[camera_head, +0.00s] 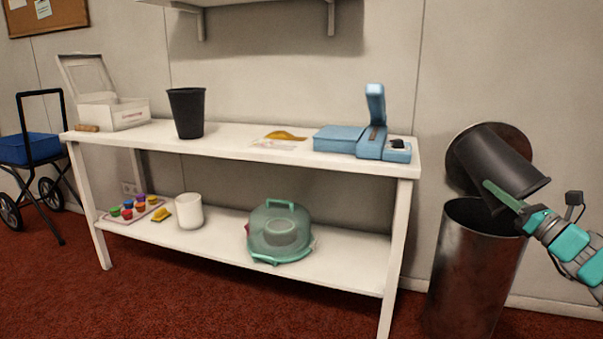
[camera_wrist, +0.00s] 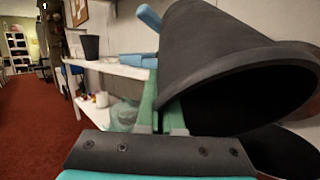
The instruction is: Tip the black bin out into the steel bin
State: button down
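The black bin (camera_head: 492,160) is in the air above the steel bin (camera_head: 475,270) at the right. It is tilted well past level, its base up and left and its mouth down and right. In the wrist view the black bin (camera_wrist: 215,60) fills the upper right, its mouth dark, with no contents to be seen. My gripper (camera_head: 503,196) has its green fingers at the bin's wall near the rim and appears shut on it; the wrist view shows the fingers (camera_wrist: 160,112) against the bin's side. The steel bin stands upright on the floor, its mouth open; its inside is mostly hidden.
A round brown disc (camera_head: 463,185) is behind the black bin at the wall. A white table (camera_head: 235,138) stands to the left with another black container (camera_head: 187,113), a white box (camera_head: 110,110) and a blue device (camera_head: 371,140). The red carpet in front is clear.

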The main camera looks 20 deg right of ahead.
jog(key=w+a+f+n+g+y+p, duration=0.1)
jog(key=w+a+f+y, duration=0.15)
jog(key=w+a, duration=0.4)
jog(key=w+a+f+n+g+y+p, duration=0.1)
jog(key=w+a+f+n+y+p, duration=0.2)
jog(key=a, duration=0.7)
jog(key=w+a+f+g+y, duration=0.1)
jog(key=w+a+y, duration=0.1)
jog(key=w+a, duration=0.6)
jog(key=a+f+p, duration=0.2)
jog(key=a+f, duration=0.6)
jog(key=a, duration=0.3)
jog(key=a+f+p, duration=0.2)
jog(key=a+f, duration=0.5)
jog(key=a, duration=0.5)
jog(key=shift+w+f+t, duration=0.2)
jog(key=shift+f+t, duration=0.1)
jog(key=shift+f, duration=0.1)
